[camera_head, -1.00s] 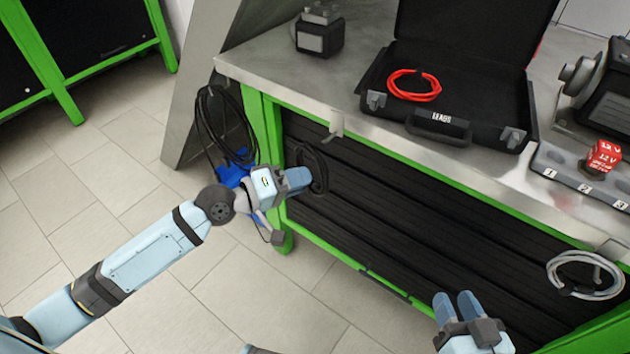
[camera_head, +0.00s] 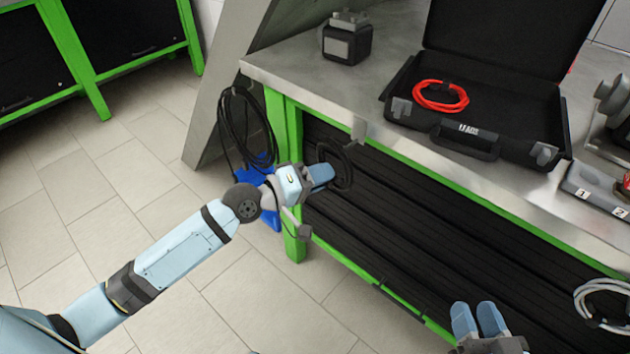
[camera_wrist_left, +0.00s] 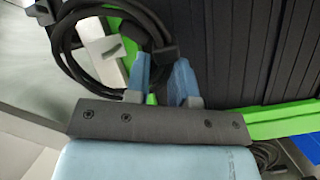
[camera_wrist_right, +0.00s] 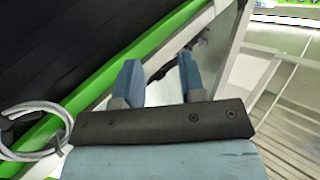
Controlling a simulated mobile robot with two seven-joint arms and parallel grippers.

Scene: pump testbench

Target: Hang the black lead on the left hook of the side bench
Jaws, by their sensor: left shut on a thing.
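The black lead (camera_head: 347,163) is a coil at the left end of the side bench front, just below and left of the left hook (camera_head: 357,130). My left gripper (camera_head: 322,175) is shut on the lead. In the left wrist view, the coil (camera_wrist_left: 66,52) overlaps the pale hook (camera_wrist_left: 102,47), and the fingers (camera_wrist_left: 162,80) close at the lead's dark band. I cannot tell whether the coil is over the hook or only beside it. My right gripper (camera_head: 480,320) is open and empty, low in front of the bench; it also shows in the right wrist view (camera_wrist_right: 158,80).
A black case (camera_head: 480,140) with a red lead (camera_head: 440,96) stands open on the bench top (camera_head: 300,75). A grey lead (camera_head: 604,300) hangs at the right. Other black cables (camera_head: 240,125) hang past the bench's left end. The floor in front is clear.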

